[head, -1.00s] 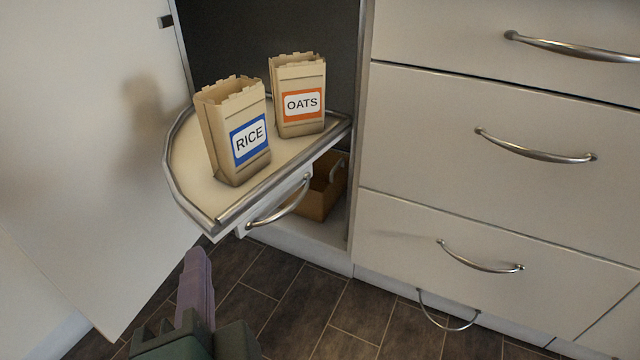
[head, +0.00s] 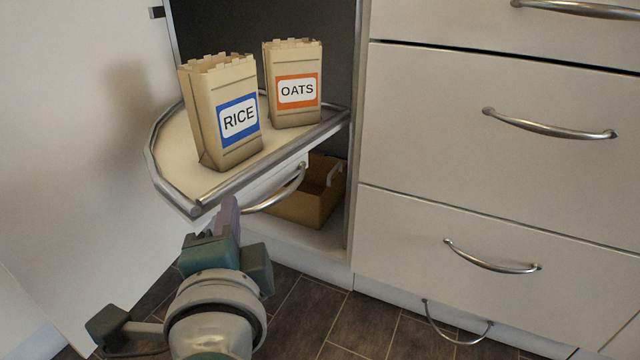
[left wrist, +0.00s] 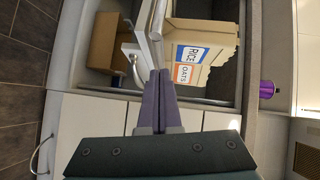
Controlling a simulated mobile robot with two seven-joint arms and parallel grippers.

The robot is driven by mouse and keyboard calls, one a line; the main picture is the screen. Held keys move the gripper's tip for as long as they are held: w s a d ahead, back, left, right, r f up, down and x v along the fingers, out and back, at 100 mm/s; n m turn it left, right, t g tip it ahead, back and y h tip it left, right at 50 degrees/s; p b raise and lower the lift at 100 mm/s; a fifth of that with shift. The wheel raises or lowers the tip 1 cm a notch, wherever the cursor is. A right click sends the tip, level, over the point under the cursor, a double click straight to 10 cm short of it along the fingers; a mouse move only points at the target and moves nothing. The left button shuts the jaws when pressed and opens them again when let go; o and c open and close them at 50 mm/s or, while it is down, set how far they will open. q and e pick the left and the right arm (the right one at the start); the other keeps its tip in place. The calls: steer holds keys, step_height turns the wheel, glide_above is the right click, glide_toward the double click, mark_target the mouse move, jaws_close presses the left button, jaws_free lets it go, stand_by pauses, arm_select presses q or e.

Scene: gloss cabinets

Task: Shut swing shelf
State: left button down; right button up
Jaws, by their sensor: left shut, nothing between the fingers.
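The swing shelf (head: 190,188) is swung out of the open corner cabinet, its rounded end toward the left and its metal rail along the edge. A rice bag (head: 222,112) and an oats bag (head: 293,84) stand upright on it. A front with a curved handle (head: 284,192) hangs beneath the shelf. My left gripper (head: 229,212) is shut and empty, its purple fingertips close to the shelf's front edge near the handle; whether they touch it I cannot tell. In the left wrist view its fingers (left wrist: 157,80) point at the shelf edge (left wrist: 155,22). My right gripper is out of view.
The white cabinet door (head: 80,130) stands open at the left. A brown box (head: 312,192) sits in the lower cabinet. Drawers with protruding handles (head: 548,124) fill the right. Dark tiled floor (head: 310,310) lies below. A purple object (left wrist: 266,90) shows in the left wrist view.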

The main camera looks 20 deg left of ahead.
arm_select(q)
steer(key=shift+w+a+f, duration=0.1)
steer(key=shift+a+f, duration=0.05)
steer(key=shift+a, duration=0.55)
steer(key=shift+w+a+f, duration=0.1)
steer(key=shift+a+f, duration=0.05)
steer(key=shift+a, duration=0.55)
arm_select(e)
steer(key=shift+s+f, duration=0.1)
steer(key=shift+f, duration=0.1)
